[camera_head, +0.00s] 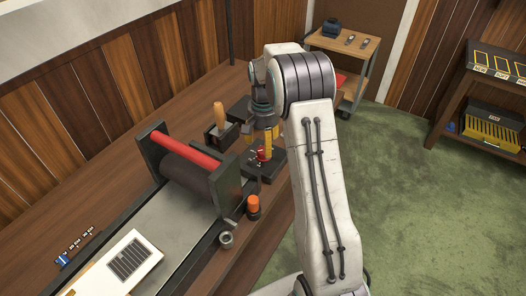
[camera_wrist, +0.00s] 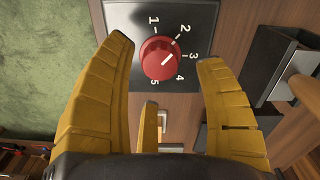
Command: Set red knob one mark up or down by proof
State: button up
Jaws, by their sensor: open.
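The red knob (camera_wrist: 158,58) sits on a dark dial plate (camera_wrist: 120,14) with white numbers 1 to 5. Its white pointer line slants up and right, roughly between 2 and 3; the exact mark is hard to tell. In the head view the knob (camera_head: 263,155) is small and partly covered by my gripper (camera_head: 257,141). In the wrist view my gripper (camera_wrist: 166,53) is open, its yellow fingers on either side of the knob and apart from it.
The press with a red roller (camera_head: 187,146) stands left of my gripper. A wooden-handled tool (camera_head: 219,113) stands behind, and an orange-topped item (camera_head: 253,204) in front. A cart (camera_head: 342,50) and a shelf (camera_head: 490,85) are farther off; the green floor at right is clear.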

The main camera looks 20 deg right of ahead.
aim_at(263, 150)
jog(key=shift+f, duration=2.1)
jog(key=shift+c, duration=0.3)
jog(key=c, duration=1.1)
jog(key=shift+c, duration=0.2)
jog(key=n+b, duration=0.1)
jog(key=n, duration=0.4)
jog(key=shift+s+f, duration=0.1)
jog(key=shift+s, duration=0.05)
jog(key=n, duration=0.4)
jog(key=shift+n+b, duration=0.3)
jog(key=shift+s+n, duration=0.1)
jog(key=shift+n, duration=0.2)
